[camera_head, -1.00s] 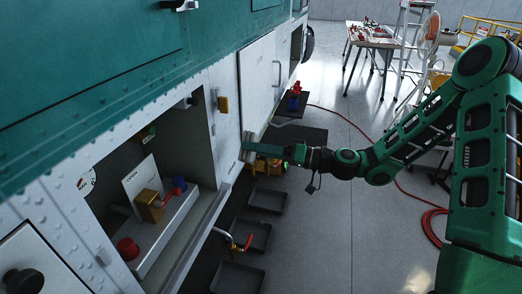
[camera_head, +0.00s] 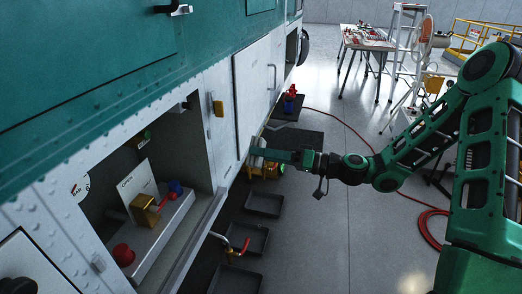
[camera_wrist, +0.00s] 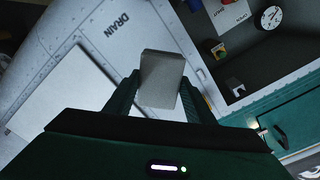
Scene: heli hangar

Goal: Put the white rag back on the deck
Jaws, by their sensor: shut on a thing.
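My gripper (camera_head: 258,155) reaches left, beside the white hull panel below the closed door, in the head view. In the wrist view, my gripper (camera_wrist: 160,92) is shut on a pale grey-white, folded block-like piece, which looks like the white rag (camera_wrist: 161,76). It stands up between the two fingers, clear of the hull behind it. I cannot tell which surface is the deck; an open bay with a light ledge (camera_head: 160,240) lies to the left of my gripper.
The bay holds a white card (camera_head: 137,185), a brass block (camera_head: 144,210) and red and blue knobs. A red hose (camera_head: 428,228) crosses the floor. A tool table (camera_head: 368,38) stands far back.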

